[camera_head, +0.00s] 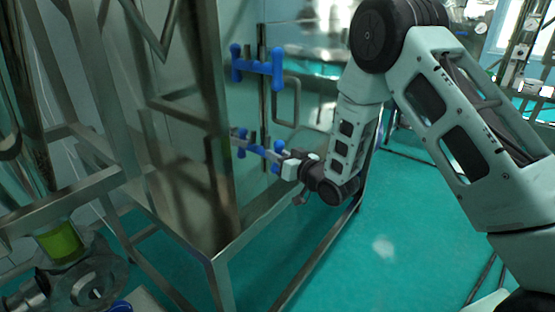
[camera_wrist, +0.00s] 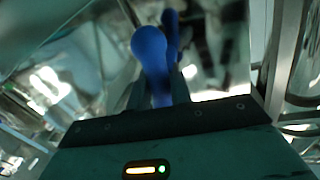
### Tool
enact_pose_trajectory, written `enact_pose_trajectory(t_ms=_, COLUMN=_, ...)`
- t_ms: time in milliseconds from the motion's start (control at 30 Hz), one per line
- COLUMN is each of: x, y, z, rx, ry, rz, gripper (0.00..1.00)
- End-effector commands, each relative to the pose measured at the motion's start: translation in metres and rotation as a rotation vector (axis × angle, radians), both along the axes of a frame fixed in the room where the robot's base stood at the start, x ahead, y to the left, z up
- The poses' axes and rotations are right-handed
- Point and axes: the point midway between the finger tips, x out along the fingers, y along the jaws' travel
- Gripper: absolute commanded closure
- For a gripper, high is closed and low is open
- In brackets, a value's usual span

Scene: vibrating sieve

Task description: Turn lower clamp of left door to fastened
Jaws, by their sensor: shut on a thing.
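The lower clamp (camera_head: 254,149) has blue knobbed ends and sits low at the edge of the steel cabinet in the head view. It lies roughly level, leaning slightly down to the right. My gripper (camera_head: 281,160) is at its right end, shut on a blue knob. In the wrist view the blue clamp (camera_wrist: 150,48) rises from between the two dark fingers of my gripper (camera_wrist: 158,88). The fingers hide part of the knob. The door's exact outline is hard to tell among the reflections.
An upper blue clamp (camera_head: 259,68) sits above, with a bent metal handle (camera_head: 297,103) to its right. A steel frame post (camera_head: 222,285) and rails stand below and left of my gripper. Green floor (camera_head: 400,245) is open at the right.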

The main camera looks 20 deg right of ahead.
Motion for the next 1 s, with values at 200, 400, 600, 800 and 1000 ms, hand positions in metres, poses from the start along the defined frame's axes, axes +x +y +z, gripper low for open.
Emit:
enact_pose_trajectory(t_ms=200, x=0.0014, y=-0.0031, z=-0.0020, rx=0.163, ry=0.113, rz=-0.003, gripper=1.00)
enact_pose_trajectory(t_ms=400, x=0.0020, y=-0.0040, z=-0.0020, rx=0.317, ry=0.226, rz=-0.003, gripper=1.00)
enact_pose_trajectory(t_ms=600, x=0.0027, y=-0.0051, z=-0.0014, rx=0.472, ry=0.338, rz=-0.003, gripper=1.00)
enact_pose_trajectory(t_ms=800, x=0.0036, y=-0.0059, z=-0.0016, rx=0.626, ry=0.450, rz=-0.003, gripper=1.00)
enact_pose_trajectory(t_ms=1000, x=0.0038, y=-0.0065, z=-0.0020, rx=0.779, ry=0.562, rz=-0.004, gripper=1.00)
